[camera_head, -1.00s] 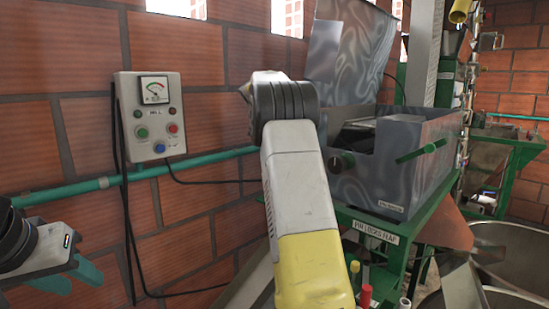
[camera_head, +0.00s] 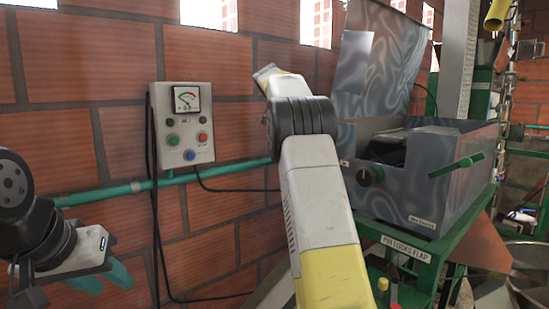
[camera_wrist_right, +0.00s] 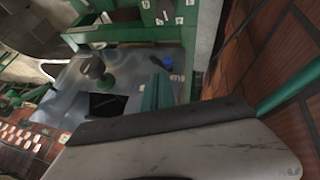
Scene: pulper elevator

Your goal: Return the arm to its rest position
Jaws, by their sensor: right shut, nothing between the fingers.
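My left gripper (camera_head: 103,279) hangs at the lower left of the head view, in front of the brick wall. Its two teal fingers stand apart with nothing between them. My right arm (camera_head: 318,190), a white and yellow link with a dark joint, rises in the middle of the head view. The right gripper is hidden there behind the arm. In the right wrist view, the right gripper (camera_wrist_right: 157,92) shows as two green fingers close together, shut and empty, over the grey machine.
A control box (camera_head: 183,125) with a gauge and buttons is on the brick wall (camera_head: 90,100), above a teal pipe (camera_head: 120,191). A grey metal machine (camera_head: 410,195) on a green stand (camera_head: 425,262) is close to the right arm. Metal basins (camera_head: 525,255) are at the lower right.

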